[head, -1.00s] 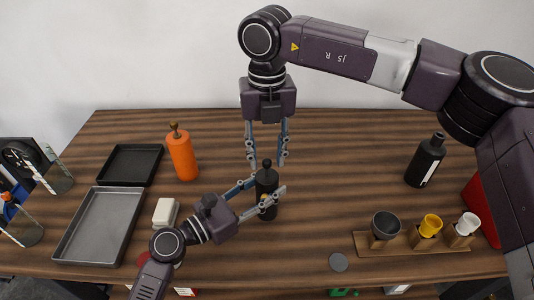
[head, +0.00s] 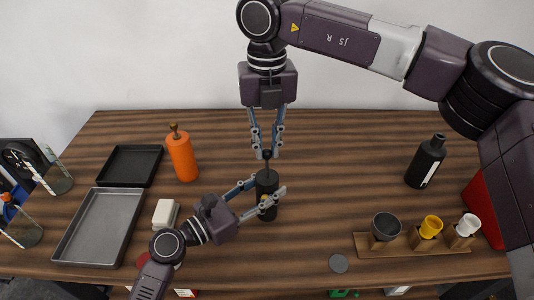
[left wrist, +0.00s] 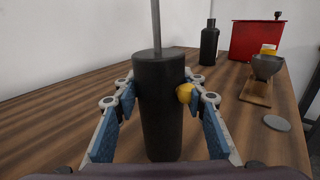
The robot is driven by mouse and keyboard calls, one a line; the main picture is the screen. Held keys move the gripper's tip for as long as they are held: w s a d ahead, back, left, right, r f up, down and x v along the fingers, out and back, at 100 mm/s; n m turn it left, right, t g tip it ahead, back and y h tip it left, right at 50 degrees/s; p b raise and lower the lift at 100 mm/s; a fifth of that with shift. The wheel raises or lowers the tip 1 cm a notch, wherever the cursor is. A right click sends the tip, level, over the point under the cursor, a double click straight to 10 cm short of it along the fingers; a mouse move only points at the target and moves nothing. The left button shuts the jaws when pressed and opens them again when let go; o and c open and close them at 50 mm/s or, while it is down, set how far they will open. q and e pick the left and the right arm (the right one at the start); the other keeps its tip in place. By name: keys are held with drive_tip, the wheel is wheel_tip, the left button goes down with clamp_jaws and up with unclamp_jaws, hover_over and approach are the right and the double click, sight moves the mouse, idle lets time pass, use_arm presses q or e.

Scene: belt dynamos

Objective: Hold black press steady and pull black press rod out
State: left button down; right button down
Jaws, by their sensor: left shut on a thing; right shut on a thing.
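The black press (head: 267,183) stands upright on the table near the middle, and it fills the centre of the left wrist view (left wrist: 162,120). My left gripper (head: 262,200) is shut around the press body from the left, low on it. The black press rod (head: 267,166) stands up out of the top of the press. It shows as a thin grey shaft in the left wrist view (left wrist: 156,25). My right gripper (head: 266,153) is above the press, pointing down and shut on the dark knob at the top of the rod.
An orange press (head: 182,155), black tray (head: 130,166), grey tray (head: 96,228) and white block (head: 165,213) are to the left. A black bottle (head: 425,162) and a wooden rack (head: 398,246) with cups are to the right. A grey disc (head: 338,263) lies in front.

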sight(267, 151)
use_arm(q)
drive_tip(key=shift+f, duration=0.1)
use_arm(e)
wheel_tip(267, 151, up, 2)
drive_tip(key=shift+r, duration=0.1)
use_arm(q)
drive_tip(key=shift+f, duration=0.1)
use_arm(e)
drive_tip(key=c, duration=2.2)
unclamp_jaws()
drive_tip(key=shift+c, duration=0.2)
use_arm(q)
drive_tip(key=shift+s, duration=0.1)
use_arm(e)
drive_tip(key=o, duration=0.4)
wheel_tip(267, 151, up, 12)
use_arm(q)
drive_tip(key=c, duration=1.1)
unclamp_jaws()
drive_tip(key=shift+c, duration=0.2)
